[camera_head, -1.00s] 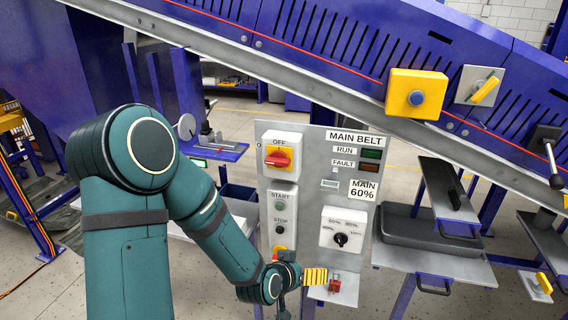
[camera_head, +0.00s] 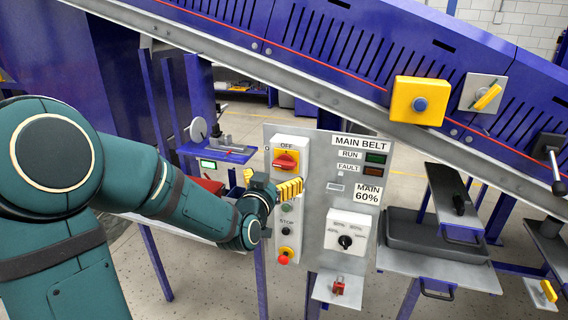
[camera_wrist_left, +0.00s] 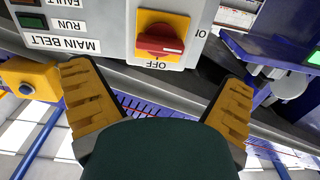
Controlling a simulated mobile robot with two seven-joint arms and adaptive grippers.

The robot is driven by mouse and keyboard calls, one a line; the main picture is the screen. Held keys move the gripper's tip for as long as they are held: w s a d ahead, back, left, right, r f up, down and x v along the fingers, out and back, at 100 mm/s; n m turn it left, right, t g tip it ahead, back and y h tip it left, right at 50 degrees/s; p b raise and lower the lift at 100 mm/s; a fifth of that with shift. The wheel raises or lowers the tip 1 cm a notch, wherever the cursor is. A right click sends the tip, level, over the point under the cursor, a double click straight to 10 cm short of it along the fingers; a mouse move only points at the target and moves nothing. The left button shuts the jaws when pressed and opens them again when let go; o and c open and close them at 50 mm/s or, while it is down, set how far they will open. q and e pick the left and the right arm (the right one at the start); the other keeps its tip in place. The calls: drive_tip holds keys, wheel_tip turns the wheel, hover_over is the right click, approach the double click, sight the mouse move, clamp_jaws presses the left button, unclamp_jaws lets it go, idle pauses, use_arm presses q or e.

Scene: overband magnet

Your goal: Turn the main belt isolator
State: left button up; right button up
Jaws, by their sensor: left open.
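The main belt isolator is a red rotary handle on a yellow plate (camera_head: 286,160), at the top of the grey control panel under the word OFF. Its red handle lies about level in the head view. It also shows upside down in the left wrist view (camera_wrist_left: 160,41), at the top middle. My left gripper (camera_head: 274,184) is just below and left of the isolator, apart from it. In the left wrist view its two yellow ribbed fingers (camera_wrist_left: 160,108) are spread wide with nothing between them. My right gripper is not in view.
The panel (camera_head: 322,250) also carries START and STOP buttons, a red emergency button (camera_head: 283,259), a MAIN 60% selector (camera_head: 345,241) and RUN and FAULT lamps. A small shelf with a red padlock (camera_head: 338,286) juts out below. The sloping conveyor (camera_head: 330,105) runs behind and above.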

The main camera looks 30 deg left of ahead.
sight(283, 166)
use_arm(q)
drive_tip(key=x, duration=0.7)
drive_tip(key=shift+w+p, duration=0.2)
drive_tip(key=shift+p, duration=0.15)
drive_tip(key=c, duration=1.2)
